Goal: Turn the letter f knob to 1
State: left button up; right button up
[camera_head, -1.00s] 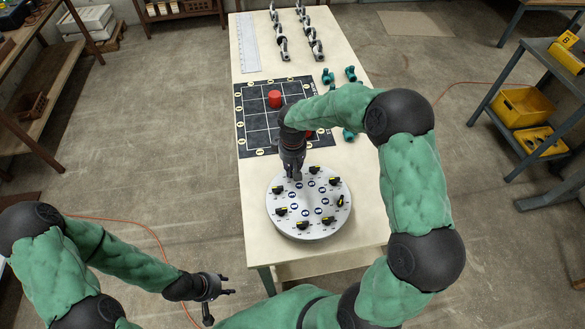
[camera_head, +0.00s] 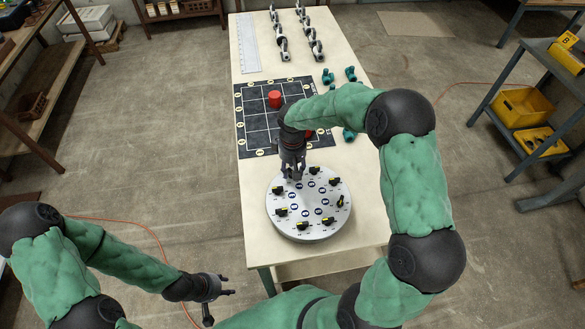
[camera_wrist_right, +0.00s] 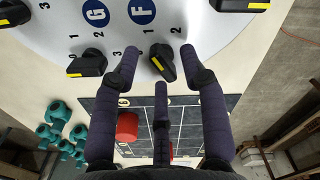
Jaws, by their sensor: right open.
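The round white dial plate (camera_head: 309,226) carries several black knobs with yellow marks around its rim. In the right wrist view, the blue letter F disc (camera_wrist_right: 141,12) has a black knob (camera_wrist_right: 161,62) beside it, with the digits 1 and 2 near it. My right gripper (camera_wrist_right: 159,58) is open, with two fingers on either side of this knob and a third below it. I cannot tell whether they touch it. In the head view, my right gripper (camera_head: 292,178) is over the dial's far edge and hides that knob. My left gripper (camera_head: 223,292) is open and empty, off the table's left side.
Beyond the dial lies a black grid mat (camera_head: 258,118) with a red cylinder (camera_head: 275,99) on it. The letter G knob (camera_wrist_right: 87,64) is beside the F knob.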

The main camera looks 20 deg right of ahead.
notch_tip(320, 180, up, 12)
jog(key=shift+f, duration=0.15)
dwell(0.7)
